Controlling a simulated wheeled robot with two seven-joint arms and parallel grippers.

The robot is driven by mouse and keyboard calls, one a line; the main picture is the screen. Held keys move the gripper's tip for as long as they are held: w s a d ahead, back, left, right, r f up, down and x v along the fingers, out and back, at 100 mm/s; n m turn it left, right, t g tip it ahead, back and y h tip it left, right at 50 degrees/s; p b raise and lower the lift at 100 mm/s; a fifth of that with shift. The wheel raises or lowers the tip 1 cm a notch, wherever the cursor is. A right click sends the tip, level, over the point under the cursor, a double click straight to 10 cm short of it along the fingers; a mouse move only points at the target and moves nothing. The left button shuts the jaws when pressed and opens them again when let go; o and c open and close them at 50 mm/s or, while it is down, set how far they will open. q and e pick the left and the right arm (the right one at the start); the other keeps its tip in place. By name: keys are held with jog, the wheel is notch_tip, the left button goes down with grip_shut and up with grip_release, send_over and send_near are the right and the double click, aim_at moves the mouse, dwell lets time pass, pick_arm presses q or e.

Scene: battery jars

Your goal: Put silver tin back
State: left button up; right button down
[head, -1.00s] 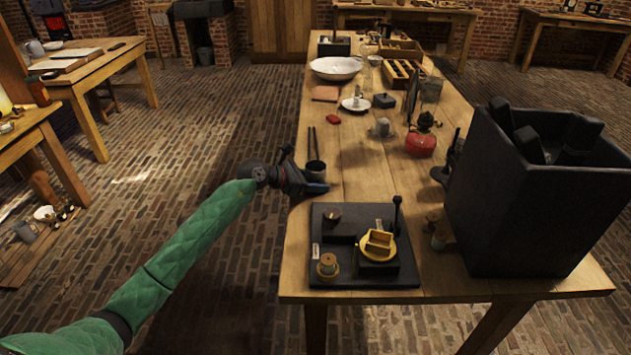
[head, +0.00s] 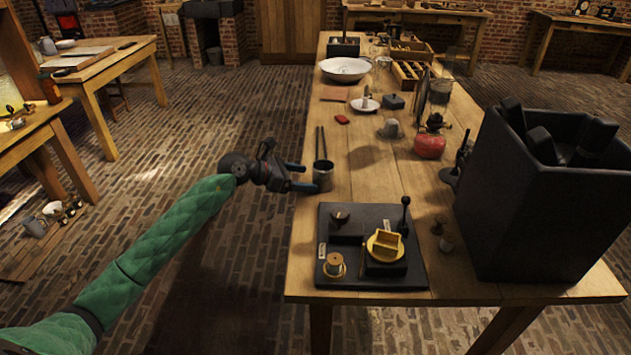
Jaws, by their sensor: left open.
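A small grey metal tin (head: 323,176), which looks like the silver tin, stands upright near the left edge of the long table (head: 360,180). Two thin dark sticks rise at its back; whether they stand in it or lie behind it I cannot tell. My left gripper (head: 303,177) is open just left of the tin, at the table's edge, its blue-tipped fingers pointing at it. The fingers look empty, and whether one touches the tin I cannot tell. My right gripper is not in view.
A black board (head: 335,278) with brass fittings and a lever lies in front of the tin. A large black box (head: 540,210) stands at the right. A red round vessel (head: 429,147), a grey cup (head: 391,129) and a white basin (head: 345,69) stand farther back. Bare wood lies right of the tin.

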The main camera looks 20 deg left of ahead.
pick_arm(q)
jog(key=v, duration=0.5)
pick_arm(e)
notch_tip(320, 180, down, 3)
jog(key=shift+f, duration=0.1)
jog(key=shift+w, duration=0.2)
